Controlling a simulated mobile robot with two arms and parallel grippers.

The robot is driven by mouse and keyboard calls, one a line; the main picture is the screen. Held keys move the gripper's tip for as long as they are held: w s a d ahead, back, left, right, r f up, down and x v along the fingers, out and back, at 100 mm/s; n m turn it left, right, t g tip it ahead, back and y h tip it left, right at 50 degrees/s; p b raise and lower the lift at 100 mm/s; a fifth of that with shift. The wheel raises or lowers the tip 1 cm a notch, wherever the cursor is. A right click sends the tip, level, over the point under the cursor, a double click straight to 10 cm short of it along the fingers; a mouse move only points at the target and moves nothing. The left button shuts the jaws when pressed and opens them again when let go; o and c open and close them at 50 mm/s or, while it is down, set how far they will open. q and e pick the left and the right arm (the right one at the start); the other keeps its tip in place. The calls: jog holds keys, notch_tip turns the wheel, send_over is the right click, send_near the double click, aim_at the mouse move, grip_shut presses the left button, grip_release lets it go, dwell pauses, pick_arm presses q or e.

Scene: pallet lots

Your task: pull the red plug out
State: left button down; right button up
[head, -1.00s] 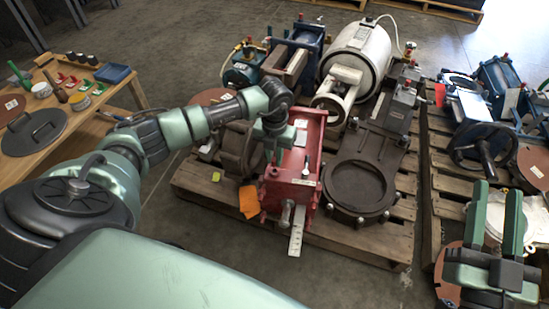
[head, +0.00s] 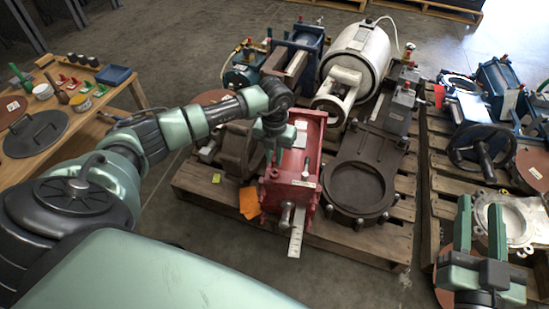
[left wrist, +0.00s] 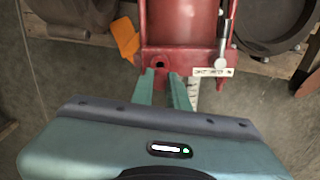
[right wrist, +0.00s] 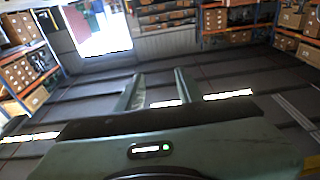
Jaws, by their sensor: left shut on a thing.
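The red housing (head: 292,187) stands on the pallet, below and beside my left gripper (head: 273,156). In the left wrist view, a dark round hole (left wrist: 160,65) shows in its red end plate. My left gripper's fingertips (left wrist: 163,76) are close in front of that hole, with a narrow gap between them. They are shut on the red plug, though its outline is hard to tell from the red housing behind. My right gripper (head: 479,224) is open and empty over the right pallet; its spread fingers also show in the right wrist view (right wrist: 158,88).
A bare metal strip (head: 297,236) and an orange tag (head: 249,203) hang at the housing's front. A dark round flange (head: 359,188) lies to its right. A handwheel (head: 481,152) and a white flange (head: 508,220) are near my right gripper. A wooden table (head: 75,140) stands left.

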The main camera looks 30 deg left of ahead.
pick_arm(q)
jog(key=shift+r, duration=0.35)
jog(key=shift+r+p, duration=0.4)
jog(key=shift+p, duration=0.2)
pick_arm(e)
notch_tip(320, 180, down, 6)
jog(key=d+g+h, duration=0.1)
jog(key=g, duration=0.2)
jog(key=shift+s, duration=0.3)
